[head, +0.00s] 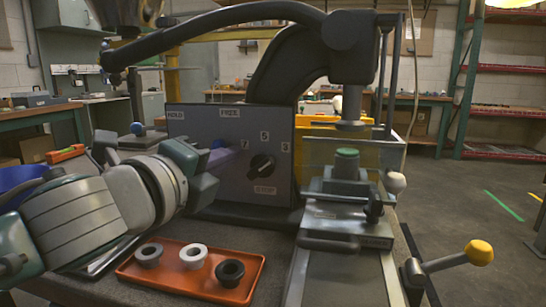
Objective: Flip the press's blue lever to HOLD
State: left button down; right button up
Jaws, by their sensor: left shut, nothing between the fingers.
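The press's grey front panel (228,180) carries a HOLD label at upper left, a FREE label at upper middle and a black dial (262,166). A blue piece that looks like the lever (219,144) shows on the panel below FREE, right by my left gripper. The gripper hides part of it, so I cannot clearly tell its setting. My left gripper (205,175) is shut and empty, in front of the panel's left half; whether it touches the lever cannot be told. My right gripper is not in view.
The press's long black handle (215,20) arches above the panel. A yellow-knobbed lever (478,253) sticks out at lower right.

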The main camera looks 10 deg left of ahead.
aim_at(214, 142)
pick_arm(q)
jog(key=shift+a+r+n, duration=0.35)
jog(key=shift+a+n, duration=0.05)
jog(key=shift+n, duration=0.4)
jog(key=a+n, duration=0.1)
jog(key=a+r+n+t+p, duration=0.1)
jog(key=n, duration=0.1)
jog(key=shift+n+h, duration=0.3)
jog(key=n, duration=0.1)
jog(key=a+n, duration=0.2)
jog(key=shift+w+r+t, duration=0.1)
jog(key=shift+r+t, duration=0.15)
jog(key=shift+t, duration=0.05)
jog(key=shift+a+n+t, duration=0.15)
jog(key=shift+a+n, duration=0.3)
jog(key=shift+n, duration=0.45)
jog(key=shift+a+n+t, duration=0.15)
jog(key=shift+a+n, duration=0.25)
jog(key=shift+n, duration=0.5)
jog(key=shift+a, duration=0.1)
